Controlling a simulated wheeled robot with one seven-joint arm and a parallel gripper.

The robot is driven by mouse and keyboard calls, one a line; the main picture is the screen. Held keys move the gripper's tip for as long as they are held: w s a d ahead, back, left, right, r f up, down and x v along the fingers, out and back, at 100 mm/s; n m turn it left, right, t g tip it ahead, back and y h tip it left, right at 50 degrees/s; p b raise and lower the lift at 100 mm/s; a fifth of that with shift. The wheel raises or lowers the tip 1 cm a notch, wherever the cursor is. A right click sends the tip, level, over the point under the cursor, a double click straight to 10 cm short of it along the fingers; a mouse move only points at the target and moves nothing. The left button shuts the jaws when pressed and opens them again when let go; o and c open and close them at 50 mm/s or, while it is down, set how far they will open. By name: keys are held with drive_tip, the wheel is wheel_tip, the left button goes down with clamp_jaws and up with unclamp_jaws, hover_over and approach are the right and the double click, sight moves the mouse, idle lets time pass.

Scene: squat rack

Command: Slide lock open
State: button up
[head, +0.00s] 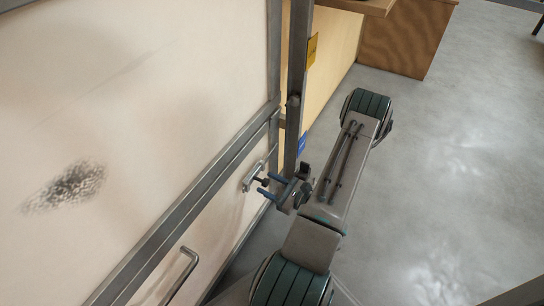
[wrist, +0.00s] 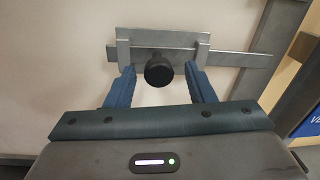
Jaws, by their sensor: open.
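The slide lock (wrist: 162,44) is a grey metal bracket with a flat bar through it, mounted on the pale panel. Its round black knob (wrist: 158,71) sticks out from the bar, which reaches right towards the metal post. In the head view the lock (head: 252,177) is near the panel's right edge, with the knob close to my fingers. My gripper (wrist: 161,84) is open, with one blue finger on each side of the knob. Gaps show between the knob and both fingers. Whether the fingertips touch the bracket behind cannot be told.
A metal upright post (head: 296,100) stands just right of the lock, behind my gripper in the head view. A bent metal handle (head: 181,275) sits lower on the panel. A wooden cabinet (head: 405,38) stands at the back. The grey floor (head: 450,170) at right is clear.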

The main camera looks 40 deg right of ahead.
drive_tip(key=shift+v, duration=2.65)
